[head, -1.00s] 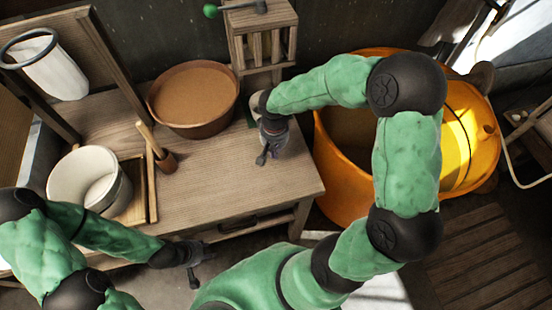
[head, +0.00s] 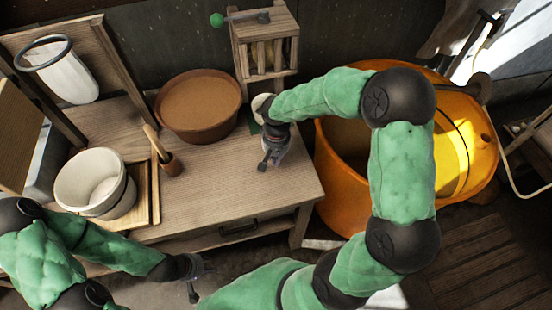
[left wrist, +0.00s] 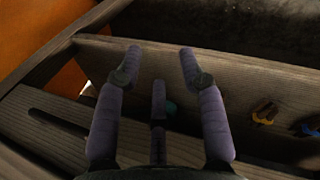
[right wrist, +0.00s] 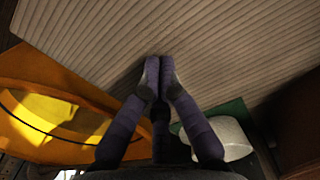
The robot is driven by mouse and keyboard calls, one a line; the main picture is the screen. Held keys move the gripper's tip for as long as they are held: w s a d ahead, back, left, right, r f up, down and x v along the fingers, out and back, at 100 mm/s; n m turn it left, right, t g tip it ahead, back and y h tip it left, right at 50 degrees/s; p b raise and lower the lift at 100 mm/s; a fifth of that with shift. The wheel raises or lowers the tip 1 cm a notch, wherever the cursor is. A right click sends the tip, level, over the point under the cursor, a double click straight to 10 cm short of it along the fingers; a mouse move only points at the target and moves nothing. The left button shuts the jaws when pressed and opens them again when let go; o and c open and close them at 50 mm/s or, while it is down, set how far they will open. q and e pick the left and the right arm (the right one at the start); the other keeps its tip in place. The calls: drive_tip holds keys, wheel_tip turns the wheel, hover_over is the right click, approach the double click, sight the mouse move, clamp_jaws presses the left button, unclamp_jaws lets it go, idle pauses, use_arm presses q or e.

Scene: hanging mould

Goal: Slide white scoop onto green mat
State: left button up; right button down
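The white scoop (head: 261,103) is at the back of the wooden table, partly hidden behind my right forearm. In the right wrist view the scoop (right wrist: 231,137) overlaps the green mat (right wrist: 221,108), whose edges show beside it. In the head view only a small dark corner of the mat (head: 254,127) shows. My right gripper (head: 267,160) is low over the table in front of the scoop. Its fingertips (right wrist: 159,74) are together with nothing between them, beside the scoop. My left gripper (head: 195,281) is off the table's front edge, open and empty in the left wrist view (left wrist: 160,52).
A brown bowl (head: 198,106) stands left of the scoop. A wooden rack (head: 265,45) stands behind it. A large orange vessel (head: 340,178) is close on the right. A white pot (head: 92,180) and a small brown holder (head: 171,165) are at left. The table's front right is clear.

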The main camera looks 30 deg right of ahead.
drive_tip(key=shift+s+a+r, duration=0.15)
drive_tip(key=shift+s+r, duration=0.3)
use_arm(q)
drive_tip(key=r+p, duration=0.3)
drive_tip(key=shift+s+a, duration=0.1)
drive_tip(key=shift+s, duration=0.15)
use_arm(e)
wheel_tip(320, 180, up, 9)
drive_tip(key=shift+w, duration=0.25)
